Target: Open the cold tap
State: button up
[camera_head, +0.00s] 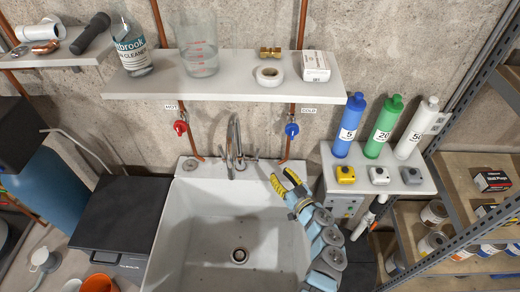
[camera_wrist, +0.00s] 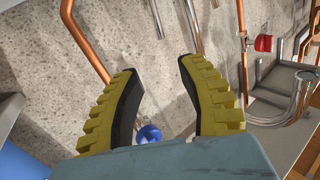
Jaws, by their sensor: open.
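The cold tap is a blue handle (camera_head: 292,130) on the right copper pipe, below a label that seems to read COLD. My gripper (camera_head: 281,178), with yellow and black fingers, is open and empty over the back right of the sink, below the blue handle in the head view. In the wrist view, the open fingers (camera_wrist: 160,68) spread apart, and a blue round part (camera_wrist: 148,133), apparently the cold handle, shows between them near the palm edge. I cannot tell how far it is from the fingers, and no contact is clear.
The red hot tap (camera_head: 180,127) is on the left pipe. A chrome faucet (camera_head: 234,142) stands at the back of the white sink (camera_head: 205,215). A shelf (camera_head: 225,88) hangs above the taps. At right, a ledge (camera_head: 345,178) carries blue, green and white cartridges.

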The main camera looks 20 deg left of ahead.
aim_at(258, 148)
jog(key=shift+b+x, duration=4.1)
jog(key=shift+x, duration=3.55)
jog(key=shift+s, duration=0.1)
grip_shut()
